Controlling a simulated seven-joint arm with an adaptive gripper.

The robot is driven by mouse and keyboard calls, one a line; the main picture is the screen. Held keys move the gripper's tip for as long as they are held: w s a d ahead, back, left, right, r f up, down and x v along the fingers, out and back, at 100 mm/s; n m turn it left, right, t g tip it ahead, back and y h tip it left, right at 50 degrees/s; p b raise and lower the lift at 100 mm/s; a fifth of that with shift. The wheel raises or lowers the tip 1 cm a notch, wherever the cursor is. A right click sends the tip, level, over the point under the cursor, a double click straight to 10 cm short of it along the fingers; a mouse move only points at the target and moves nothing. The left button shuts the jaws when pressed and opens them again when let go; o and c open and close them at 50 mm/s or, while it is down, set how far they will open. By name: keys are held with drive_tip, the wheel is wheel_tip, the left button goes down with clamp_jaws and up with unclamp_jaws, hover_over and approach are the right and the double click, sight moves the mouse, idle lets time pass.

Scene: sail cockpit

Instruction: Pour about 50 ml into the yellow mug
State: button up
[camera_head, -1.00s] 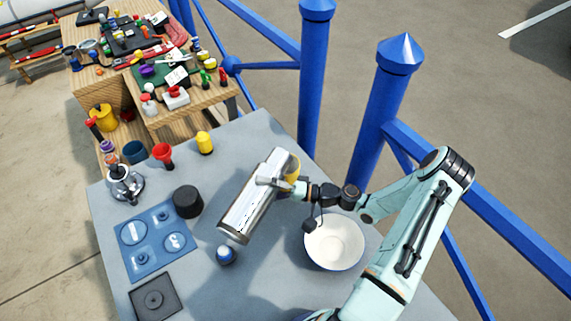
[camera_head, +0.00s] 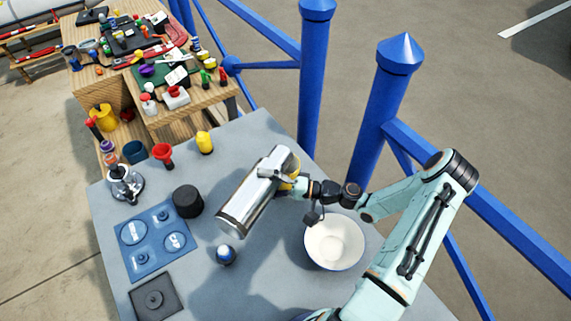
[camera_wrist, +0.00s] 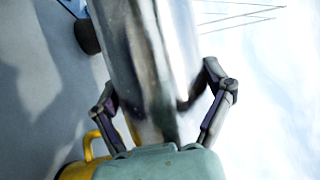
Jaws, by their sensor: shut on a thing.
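My gripper (camera_head: 284,181) is shut on a shiny silver metal flask (camera_head: 245,204), which it holds tilted above the grey table. The flask also fills the middle of the wrist view (camera_wrist: 150,60), between my two fingers (camera_wrist: 165,100). I cannot see any liquid or whether the flask touches the mug.
A white bowl (camera_head: 334,243) stands right of the flask. A blue and white round item (camera_head: 226,254), a black cylinder (camera_head: 188,200) and a blue tray (camera_head: 156,263) are to the left. A red cup (camera_head: 163,153) and a yellow item (camera_head: 204,142) stand farther back. Blue posts (camera_head: 380,120) rise behind.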

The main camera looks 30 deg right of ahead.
drive_tip(key=shift+r+m, duration=0.3)
drive_tip(key=shift+r, duration=0.05)
drive_tip(key=shift+s+a, duration=0.1)
drive_tip(key=shift+s, duration=0.05)
drive_tip(key=shift+s+a+f, duration=0.15)
drive_tip(key=shift+s+a, duration=0.05)
drive_tip(key=shift+a, duration=0.15)
idle(0.3)
drive_tip(key=shift+r, duration=0.25)
idle(0.9)
drive_tip(key=shift+s+a+f, duration=0.1)
